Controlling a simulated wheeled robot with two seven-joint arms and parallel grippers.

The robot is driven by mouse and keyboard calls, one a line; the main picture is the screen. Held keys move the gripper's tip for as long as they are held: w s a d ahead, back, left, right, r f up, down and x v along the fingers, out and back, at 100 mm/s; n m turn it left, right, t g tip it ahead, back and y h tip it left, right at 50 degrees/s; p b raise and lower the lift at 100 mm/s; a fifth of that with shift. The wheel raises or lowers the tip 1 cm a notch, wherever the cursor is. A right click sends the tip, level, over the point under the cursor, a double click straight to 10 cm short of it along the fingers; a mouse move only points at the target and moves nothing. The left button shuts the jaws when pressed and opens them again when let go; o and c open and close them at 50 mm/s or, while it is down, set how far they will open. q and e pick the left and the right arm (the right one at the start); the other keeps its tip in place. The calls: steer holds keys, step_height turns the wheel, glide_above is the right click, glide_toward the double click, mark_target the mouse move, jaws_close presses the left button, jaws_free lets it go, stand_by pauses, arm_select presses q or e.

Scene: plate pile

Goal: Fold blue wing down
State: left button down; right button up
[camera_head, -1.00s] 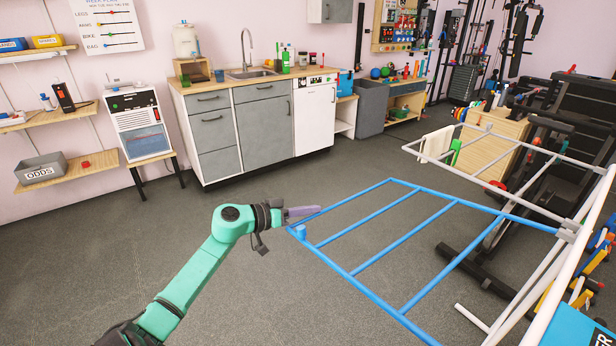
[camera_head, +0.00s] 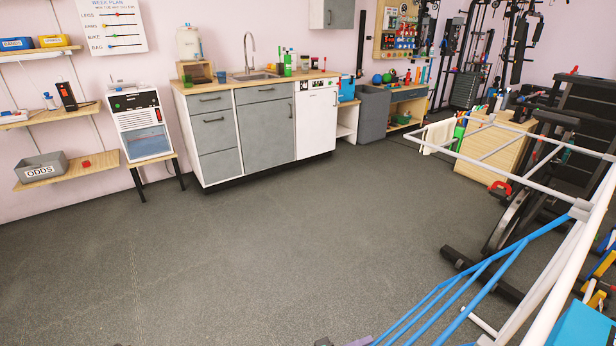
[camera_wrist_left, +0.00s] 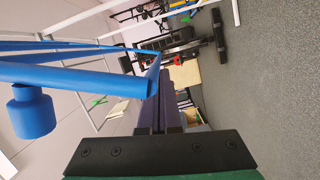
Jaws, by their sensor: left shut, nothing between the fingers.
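The blue wing (camera_head: 545,229) of the white drying rack hangs steeply down from its hinge side at the right in the head view. Its lower part runs out of the bottom edge. My left gripper (camera_head: 360,341) shows only as a purple sliver at the bottom edge, beside the wing's lower end. In the left wrist view the purple fingers (camera_wrist_left: 160,110) are shut and empty. The wing's blue end bar (camera_wrist_left: 80,78) lies just left of them, with a blue knob (camera_wrist_left: 32,112) under it. I cannot tell whether fingers and bar touch. My right gripper is not in view.
The rack's other, white wing (camera_head: 482,163) is raised, with a cream towel (camera_head: 438,138) on it. Gym equipment (camera_head: 575,120) stands behind the rack. A black bar (camera_head: 480,273) lies on the floor beside it. The floor (camera_head: 240,260) at left and middle is clear.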

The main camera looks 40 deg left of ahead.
arm_select(q)
steer(key=s+d+f+n+b, duration=0.1)
steer(key=s+d+f+n, duration=0.1)
steer(key=d, duration=0.6)
steer(key=s+d+f+n+t+b, duration=0.1)
steer(key=s+d, duration=0.3)
steer(key=d, duration=0.5)
steer(key=shift+d+f+n+h+b, duration=0.15)
steer(key=shift+f+n+h+b, duration=0.25)
steer(key=shift+f+n+b, duration=0.45)
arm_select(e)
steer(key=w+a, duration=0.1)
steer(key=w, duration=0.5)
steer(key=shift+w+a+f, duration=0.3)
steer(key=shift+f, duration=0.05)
